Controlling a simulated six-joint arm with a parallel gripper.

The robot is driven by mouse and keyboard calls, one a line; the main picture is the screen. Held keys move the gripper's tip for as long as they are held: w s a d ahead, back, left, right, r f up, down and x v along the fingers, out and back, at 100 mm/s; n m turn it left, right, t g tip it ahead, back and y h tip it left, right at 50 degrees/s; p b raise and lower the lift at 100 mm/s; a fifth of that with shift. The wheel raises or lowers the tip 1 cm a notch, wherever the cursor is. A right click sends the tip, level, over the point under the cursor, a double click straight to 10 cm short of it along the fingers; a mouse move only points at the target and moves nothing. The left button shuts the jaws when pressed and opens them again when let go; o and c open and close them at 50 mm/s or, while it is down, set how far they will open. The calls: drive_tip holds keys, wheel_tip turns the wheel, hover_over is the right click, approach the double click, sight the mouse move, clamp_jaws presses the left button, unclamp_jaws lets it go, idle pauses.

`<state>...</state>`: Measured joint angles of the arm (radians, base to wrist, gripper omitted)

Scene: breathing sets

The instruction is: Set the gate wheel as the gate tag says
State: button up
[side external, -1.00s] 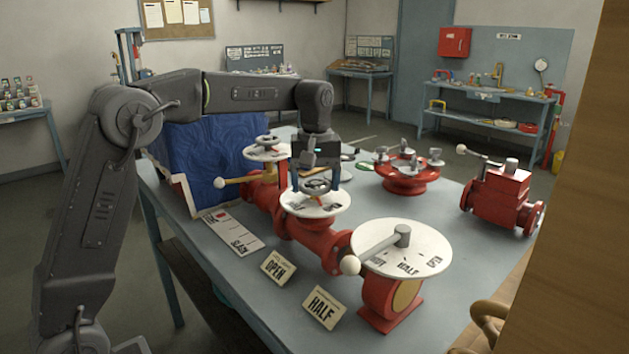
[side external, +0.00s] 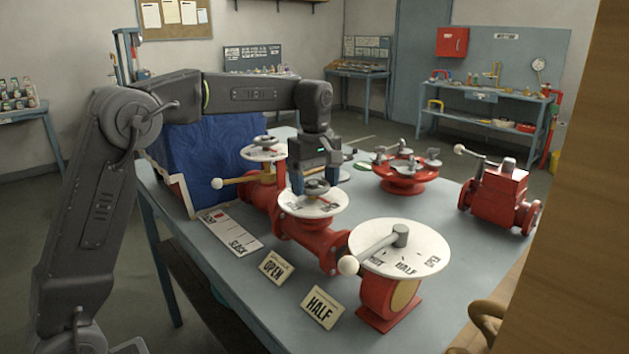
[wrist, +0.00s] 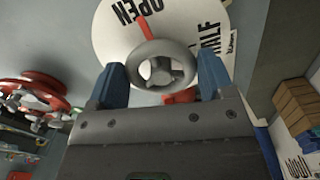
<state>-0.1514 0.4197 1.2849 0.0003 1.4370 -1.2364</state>
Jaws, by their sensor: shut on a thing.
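The grey gate wheel (side external: 317,188) sits over a white dial (side external: 298,209) on the middle red valve. My gripper (side external: 316,184) points down and is shut on the wheel; the wrist view shows a blue finger on each side of the wheel's rim (wrist: 150,50). A tag reading OPEN (side external: 277,268) stands on the table in front of this valve. A tag reading HALF (side external: 323,308) stands by the right valve. Their small print is unreadable.
The right valve has a white dial (side external: 415,241) and a lever with a white knob (side external: 348,265). A red flange (side external: 403,180) and red valve (side external: 500,195) stand behind.

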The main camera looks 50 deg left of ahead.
sight(315, 184)
drive_tip(key=o, duration=0.9)
drive_tip(key=shift+r, duration=6.95)
